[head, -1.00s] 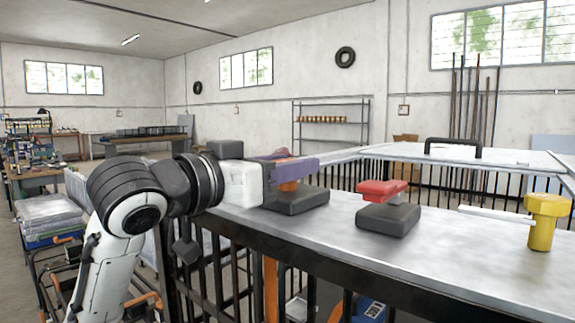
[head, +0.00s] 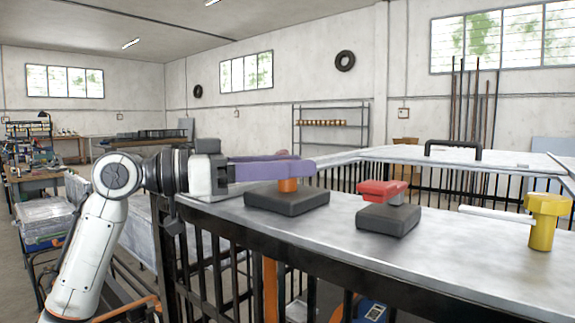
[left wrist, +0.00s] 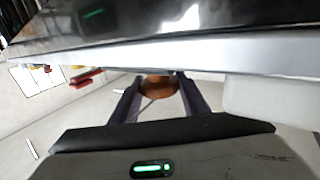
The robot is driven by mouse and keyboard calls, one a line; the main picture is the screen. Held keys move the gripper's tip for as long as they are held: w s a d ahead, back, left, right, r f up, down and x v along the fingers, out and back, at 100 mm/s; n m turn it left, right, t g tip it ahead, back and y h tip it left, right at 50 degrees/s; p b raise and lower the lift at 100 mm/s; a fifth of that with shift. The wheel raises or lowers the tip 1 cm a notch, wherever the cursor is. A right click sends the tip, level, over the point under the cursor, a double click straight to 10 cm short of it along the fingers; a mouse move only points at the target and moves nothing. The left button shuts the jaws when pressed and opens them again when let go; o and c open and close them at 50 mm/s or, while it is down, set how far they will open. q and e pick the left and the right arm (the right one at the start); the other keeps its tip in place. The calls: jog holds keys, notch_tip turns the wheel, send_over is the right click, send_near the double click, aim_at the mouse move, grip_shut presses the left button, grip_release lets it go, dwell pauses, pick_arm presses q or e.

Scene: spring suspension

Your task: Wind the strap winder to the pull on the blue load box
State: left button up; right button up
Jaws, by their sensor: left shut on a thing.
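The winder with the orange post (head: 288,185) stands on a dark square base (head: 286,200) on the metal bench top. My left gripper (head: 290,165) reaches in level from the left, its purple fingers shut on the upper part of this post. In the left wrist view the two fingers (left wrist: 157,84) stand on either side of the orange-brown post (left wrist: 158,92). A blue box (head: 371,311) with a pale label shows partly under the bench, behind black bars; most of it is hidden. No strap or pull reading can be made out. My right gripper is not in view.
A red handle (head: 381,190) on a dark base (head: 388,219) stands to the right of the winder. A yellow T-shaped knob (head: 541,222) stands at the far right. A black handle (head: 453,148) rises from the panel behind. The bench top between them is bare.

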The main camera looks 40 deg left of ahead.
pick_arm(q)
jog(key=shift+m+g+h, duration=0.6)
jog(key=shift+h, duration=0.1)
jog(key=shift+m+g+h, duration=0.3)
jog(key=shift+h, duration=0.1)
jog(key=shift+g+p, duration=0.3)
jog(key=shift+f, duration=0.1)
jog(key=o, duration=1.1)
jog(key=shift+c, duration=0.2)
jog(key=b+v, duration=0.2)
jog(key=v, duration=0.7)
jog(key=shift+a+f, duration=0.1)
jog(key=shift+a, duration=0.1)
jog(key=shift+s+a, duration=0.3)
jog(key=shift+s, duration=0.1)
